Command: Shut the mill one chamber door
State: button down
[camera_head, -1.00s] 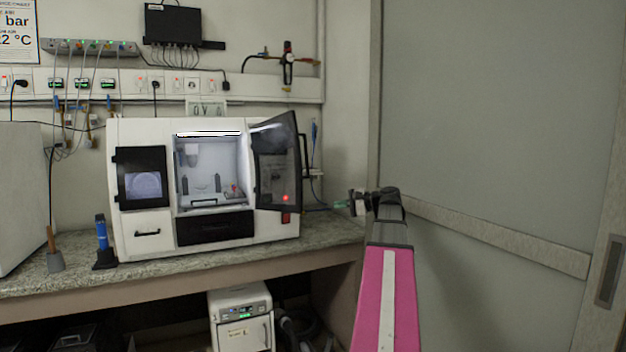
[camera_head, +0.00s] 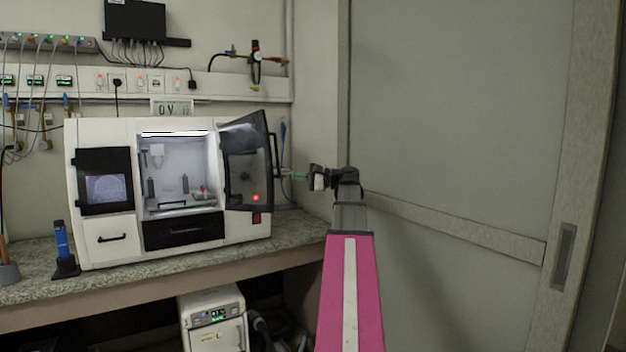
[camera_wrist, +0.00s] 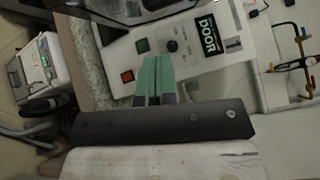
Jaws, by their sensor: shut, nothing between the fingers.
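The mill (camera_head: 95,240) is a white boxy machine on the bench. Its chamber door (camera_head: 247,165), a dark glazed panel with a black frame, stands open, swung out at the right of the lit chamber (camera_head: 180,165). A black handle (camera_head: 275,155) is on the door's outer right edge. My gripper (camera_head: 294,176), with green fingers, is shut and empty just right of the door's outer edge. Touching or apart is hard to tell in the head view. The wrist view shows the green fingers (camera_wrist: 155,75) together before a white panel labelled DOOR, with buttons (camera_wrist: 143,46).
The speckled bench top (camera_head: 180,258) runs below the mill. A blue-topped tool (camera_head: 63,245) in a black stand is at the left. A white unit (camera_head: 213,318) sits under the bench. A grey sliding door (camera_head: 450,110) and wall are close on the right.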

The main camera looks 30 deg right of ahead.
jog(key=shift+s+a+r, duration=0.1)
jog(key=shift+a+r, duration=0.1)
jog(key=shift+a, duration=0.85)
jog(key=shift+a+r, duration=0.15)
jog(key=shift+a, duration=0.85)
